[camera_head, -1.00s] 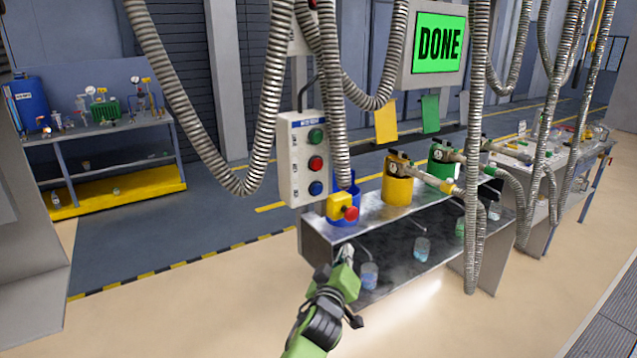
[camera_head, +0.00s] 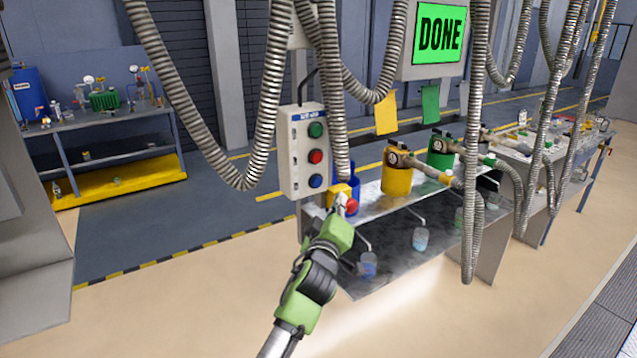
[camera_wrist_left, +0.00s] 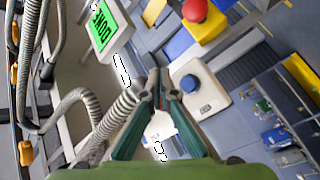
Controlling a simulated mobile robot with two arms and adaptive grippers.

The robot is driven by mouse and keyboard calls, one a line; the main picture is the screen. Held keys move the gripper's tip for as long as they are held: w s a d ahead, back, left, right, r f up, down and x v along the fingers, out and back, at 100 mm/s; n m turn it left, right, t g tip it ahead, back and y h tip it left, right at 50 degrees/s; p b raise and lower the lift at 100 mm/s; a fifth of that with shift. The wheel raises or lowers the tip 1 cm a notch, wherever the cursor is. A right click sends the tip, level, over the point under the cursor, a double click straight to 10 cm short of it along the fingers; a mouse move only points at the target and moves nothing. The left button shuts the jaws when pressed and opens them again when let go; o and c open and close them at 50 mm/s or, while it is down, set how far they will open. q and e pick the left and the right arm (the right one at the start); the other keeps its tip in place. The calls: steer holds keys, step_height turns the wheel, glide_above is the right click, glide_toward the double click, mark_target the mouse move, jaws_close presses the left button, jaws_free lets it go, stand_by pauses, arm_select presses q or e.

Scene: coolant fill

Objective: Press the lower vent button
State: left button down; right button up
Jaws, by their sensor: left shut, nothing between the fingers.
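A pale control box (camera_head: 291,175) hangs at the centre left with green, red and blue buttons, top to bottom. The blue button (camera_head: 316,181) is lowest on it; it also shows on the white panel in the left wrist view (camera_wrist_left: 189,83). A yellow box with a red button (camera_head: 351,206) sits just below and to the right; that button is at the top of the wrist view (camera_wrist_left: 195,10). I cannot read which is the vent button. My left gripper (camera_head: 339,202) is shut and empty, its tips overlapping the yellow box in the head view. My right gripper is out of view.
Ribbed hoses (camera_head: 334,90) hang close around the control box. A metal bench (camera_head: 385,215) holds blue, yellow (camera_head: 396,178) and green containers, with beakers on its lower shelf. A screen (camera_head: 440,35) reads DONE. Floor in front of the bench is clear.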

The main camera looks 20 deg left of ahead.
mark_target(317, 182)
arm_select(q)
steer(key=w+a, duration=0.4)
steer(key=a, duration=0.1)
steer(key=shift+a, duration=0.1)
stand_by(0.7)
steer(key=shift+w, duration=0.1)
stand_by(0.7)
steer(key=shift+w+a, duration=0.2)
steer(key=shift+a, duration=0.1)
steer(key=shift+w+a+b, duration=0.35)
steer(key=shift+a, duration=0.1)
stand_by(0.7)
steer(key=shift+s+d, duration=0.1)
steer(key=shift+d, duration=0.05)
stand_by(0.3)
steer(key=shift+s+d, duration=0.55)
